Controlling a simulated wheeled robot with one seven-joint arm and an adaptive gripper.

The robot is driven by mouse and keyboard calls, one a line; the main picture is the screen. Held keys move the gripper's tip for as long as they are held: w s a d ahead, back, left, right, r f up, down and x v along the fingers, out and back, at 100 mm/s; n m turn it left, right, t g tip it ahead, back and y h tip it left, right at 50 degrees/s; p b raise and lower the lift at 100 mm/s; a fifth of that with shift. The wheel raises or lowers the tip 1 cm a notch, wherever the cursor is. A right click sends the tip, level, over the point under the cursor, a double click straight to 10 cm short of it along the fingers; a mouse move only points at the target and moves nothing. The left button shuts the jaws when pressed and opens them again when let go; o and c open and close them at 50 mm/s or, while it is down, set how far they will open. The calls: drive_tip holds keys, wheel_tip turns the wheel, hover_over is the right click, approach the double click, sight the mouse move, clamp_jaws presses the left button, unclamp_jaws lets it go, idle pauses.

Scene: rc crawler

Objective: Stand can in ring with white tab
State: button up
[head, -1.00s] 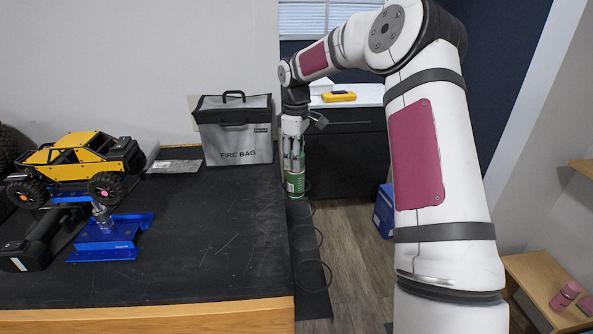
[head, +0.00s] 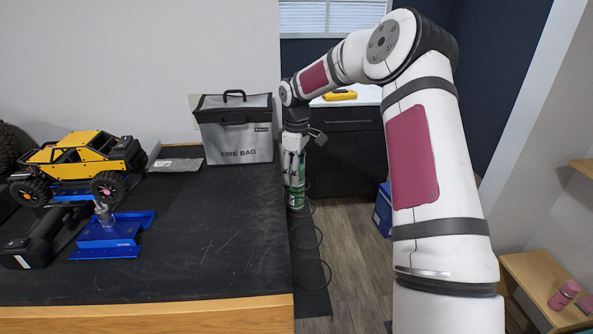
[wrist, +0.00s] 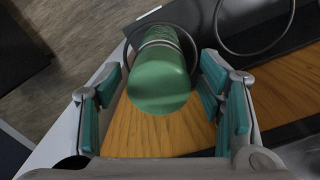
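The green can (head: 295,198) is upright below my gripper (head: 294,178), low beside the right edge of the black bench. In the wrist view its green end (wrist: 158,88) lies between the fingers of my gripper (wrist: 163,82). The fingers look open, with narrow gaps on both sides of the can. A thin dark ring (wrist: 192,47) curves around the can in that view; whether the can's base rests inside it is hidden. Another ring (wrist: 217,30) is to its right. In the head view two more rings are in front of the can, the nearest (head: 313,290).
The black bench top (head: 215,235) fills the left, with a grey fire bag (head: 237,148) at its back right edge. A yellow crawler (head: 80,155) and a blue stand (head: 108,240) are at far left. A blue box (head: 383,208) stands on the floor.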

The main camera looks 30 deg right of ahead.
wheel_tip(320, 180, up, 11)
drive_tip(key=b, duration=0.1)
drive_tip(key=s+a+r+h, duration=0.1)
drive_tip(key=s+a+r, duration=0.6)
drive_tip(key=r, duration=0.1)
drive_tip(key=s+a+r+m+t, duration=0.15)
drive_tip(key=s+a, duration=0.25)
drive_tip(key=s, duration=0.5)
drive_tip(key=s+a+r+m+t, duration=0.1)
drive_tip(key=s+a+r+m, duration=0.2)
drive_tip(key=s, duration=0.6)
drive_tip(key=s+a+f+m+t, duration=0.1)
drive_tip(key=s+f, duration=0.1)
drive_tip(key=s, duration=0.4)
drive_tip(key=s+a+f+m+t+y, duration=0.1)
drive_tip(key=s+f+m, duration=0.1)
drive_tip(key=s, duration=0.4)
drive_tip(key=shift+s+a+f, duration=0.25)
drive_tip(key=shift+a+f, duration=0.1)
drive_tip(key=shift+f, duration=0.35)
drive_tip(key=shift+m, duration=0.25)
drive_tip(key=shift+c, duration=0.6)
